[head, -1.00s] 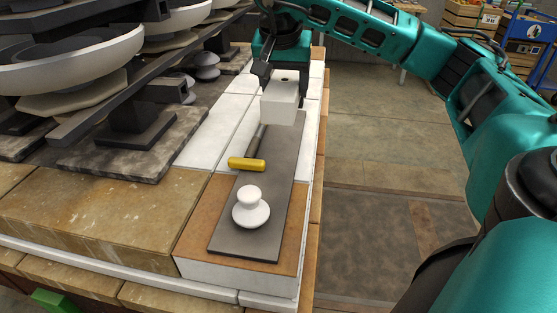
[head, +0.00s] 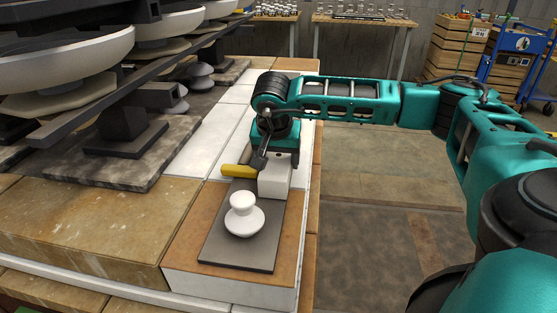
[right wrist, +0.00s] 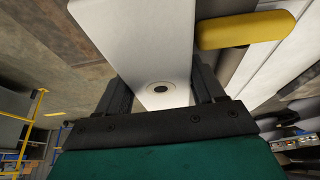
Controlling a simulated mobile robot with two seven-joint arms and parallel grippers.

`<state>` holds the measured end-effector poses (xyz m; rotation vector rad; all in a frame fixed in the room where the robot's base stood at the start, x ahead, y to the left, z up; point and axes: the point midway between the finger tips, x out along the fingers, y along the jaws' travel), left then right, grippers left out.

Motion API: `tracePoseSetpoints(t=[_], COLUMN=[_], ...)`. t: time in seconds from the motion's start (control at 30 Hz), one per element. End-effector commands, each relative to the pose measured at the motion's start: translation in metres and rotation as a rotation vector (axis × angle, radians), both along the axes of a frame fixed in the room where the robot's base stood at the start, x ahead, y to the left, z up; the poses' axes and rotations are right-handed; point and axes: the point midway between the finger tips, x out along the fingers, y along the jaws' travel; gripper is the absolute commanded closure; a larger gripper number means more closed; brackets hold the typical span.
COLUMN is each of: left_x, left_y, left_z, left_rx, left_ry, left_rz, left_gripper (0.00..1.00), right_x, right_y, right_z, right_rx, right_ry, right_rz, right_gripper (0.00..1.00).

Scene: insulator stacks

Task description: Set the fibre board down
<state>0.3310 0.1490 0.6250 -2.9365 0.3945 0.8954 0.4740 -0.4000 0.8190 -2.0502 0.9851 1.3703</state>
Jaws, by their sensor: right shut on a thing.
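The fibre board (head: 273,181) appears to be the white block in my right gripper (head: 276,165). In the right wrist view, the fibre board (right wrist: 150,45) is long and pale, with a round dark-centred mark near the gripper (right wrist: 162,90). A jaw stands on each side of it. In the head view it is over the far part of a dark grey plate (head: 234,253), behind a white knobbed insulator (head: 244,216). I cannot tell whether its underside touches the plate. My left gripper is not in view.
A yellow-headed tool (head: 238,171) lies close to the fibre board's left; it shows in the right wrist view (right wrist: 245,30). The plate lies on a brown-topped slab (head: 190,232). Stacked large insulators (head: 60,52) crowd the left. Open floor (head: 370,220) lies to the right.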

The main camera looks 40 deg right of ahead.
Motion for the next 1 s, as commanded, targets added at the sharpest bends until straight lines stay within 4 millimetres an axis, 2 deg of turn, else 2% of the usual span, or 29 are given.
tracePoseSetpoints(t=[0.33,0.37,0.6,0.83,1.0], left_x=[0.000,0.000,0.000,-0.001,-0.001], left_y=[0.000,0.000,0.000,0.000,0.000], left_z=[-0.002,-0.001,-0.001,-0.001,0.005], left_rx=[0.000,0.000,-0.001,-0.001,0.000], left_ry=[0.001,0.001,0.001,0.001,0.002], left_rz=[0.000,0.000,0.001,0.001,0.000], left_gripper=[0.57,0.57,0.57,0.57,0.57], right_x=[0.000,0.000,0.000,0.000,-0.002], right_y=[0.000,0.000,0.000,0.000,0.004], right_z=[-0.003,-0.002,-0.002,-0.001,0.014], right_rx=[0.000,0.000,0.000,0.000,0.001], right_ry=[0.000,0.000,0.000,0.000,-0.002], right_rz=[-0.001,-0.001,0.000,-0.001,0.000], right_gripper=[0.67,0.29,0.06,0.06,0.06])
